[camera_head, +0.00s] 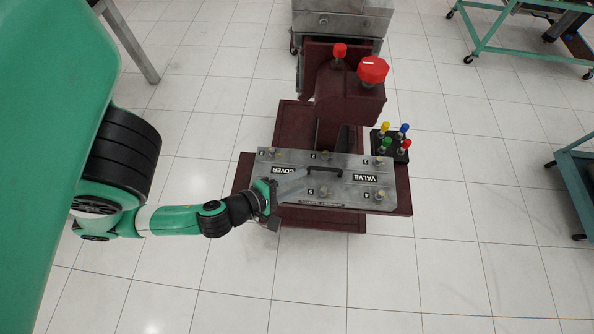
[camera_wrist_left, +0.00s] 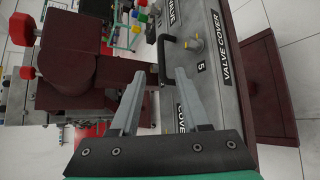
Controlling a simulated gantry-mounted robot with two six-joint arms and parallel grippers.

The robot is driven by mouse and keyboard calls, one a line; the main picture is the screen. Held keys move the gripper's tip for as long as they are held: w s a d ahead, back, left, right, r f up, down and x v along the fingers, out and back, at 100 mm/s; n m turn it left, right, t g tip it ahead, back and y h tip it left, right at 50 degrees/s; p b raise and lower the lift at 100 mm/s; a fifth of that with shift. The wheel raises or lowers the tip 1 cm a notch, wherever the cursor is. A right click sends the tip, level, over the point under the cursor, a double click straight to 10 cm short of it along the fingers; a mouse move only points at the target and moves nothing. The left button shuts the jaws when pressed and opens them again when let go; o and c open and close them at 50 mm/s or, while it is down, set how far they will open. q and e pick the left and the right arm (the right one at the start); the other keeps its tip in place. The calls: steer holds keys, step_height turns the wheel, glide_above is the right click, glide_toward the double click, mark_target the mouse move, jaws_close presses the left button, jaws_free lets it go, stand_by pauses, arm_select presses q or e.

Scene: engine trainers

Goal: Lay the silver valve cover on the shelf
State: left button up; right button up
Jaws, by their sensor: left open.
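The silver valve cover (camera_head: 345,190) is a flat grey plate with a black handle (camera_head: 324,167), labels and several brass knobs. It lies on the maroon engine trainer (camera_head: 349,105). My left gripper (camera_head: 304,182) is open over the plate, with its fingers pointing towards the handle. The cover (camera_wrist_left: 213,85) shows there too. My right gripper is out of view. I cannot tell which surface is the shelf.
A black holder (camera_head: 391,151) with several coloured pegs stands at the cover's upper right. Red knobs (camera_head: 373,70) rise from the trainer behind. A maroon ledge (camera_wrist_left: 268,85) runs beside the cover. A grey cabinet (camera_head: 341,22) is at the back.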

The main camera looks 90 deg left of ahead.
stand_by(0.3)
arm_select(q)
steer(key=w+d+r+m+t+h, duration=0.1)
steer(key=w+d+r+m+t, duration=0.1)
steer(key=w+r+m, duration=0.35)
steer(key=w+d+r+m+t, duration=0.2)
steer(key=w+r+t, duration=0.1)
steer(key=w+r, duration=0.55)
steer(key=w+d+r+m+t+h, duration=0.1)
steer(key=w+r+m+t, duration=0.1)
steer(key=w+r+m, duration=0.4)
steer(key=s+d+r+m+t+h, duration=0.1)
steer(key=d+r+m+t+h, duration=0.15)
steer(key=r+m, duration=0.65)
steer(key=s+d+r+m+t+h, duration=0.1)
steer(key=d+r+m+t+h, duration=0.2)
steer(key=r, duration=1.3)
steer(key=d+r+m+t+h, duration=0.2)
steer(key=r+m+t, duration=0.25)
steer(key=r, duration=0.75)
step_height(320, 180, up, 42)
steer(key=g+p, duration=0.1)
steer(key=p, duration=4)
steer(key=shift+f+p, duration=0.15)
steer(key=shift+p, duration=0.15)
steer(key=shift+y, duration=0.25)
